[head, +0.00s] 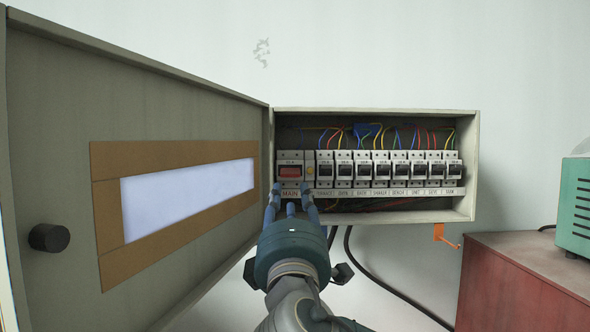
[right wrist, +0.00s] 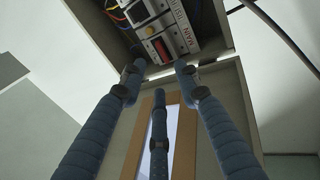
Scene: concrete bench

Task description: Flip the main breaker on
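The main breaker (head: 290,172) is the wide white unit with a red toggle at the left end of the breaker row, above a label reading MAIN. It also shows at the top of the right wrist view (right wrist: 163,48), with its red toggle. I cannot tell for sure which way the toggle is set. My right gripper (head: 291,195) has three blue fingers, spread apart and empty. Its tips are just below the main breaker and partly cover the label strip. In the right wrist view the fingers (right wrist: 159,72) point up towards the breaker. My left gripper is not in view.
The grey breaker box (head: 470,150) is open, its door (head: 60,130) swung out left with a black knob (head: 49,237). Several smaller black-toggle breakers (head: 390,168) stand right of the main. A red cabinet (head: 525,270) carrying a teal device (head: 574,205) stands at right.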

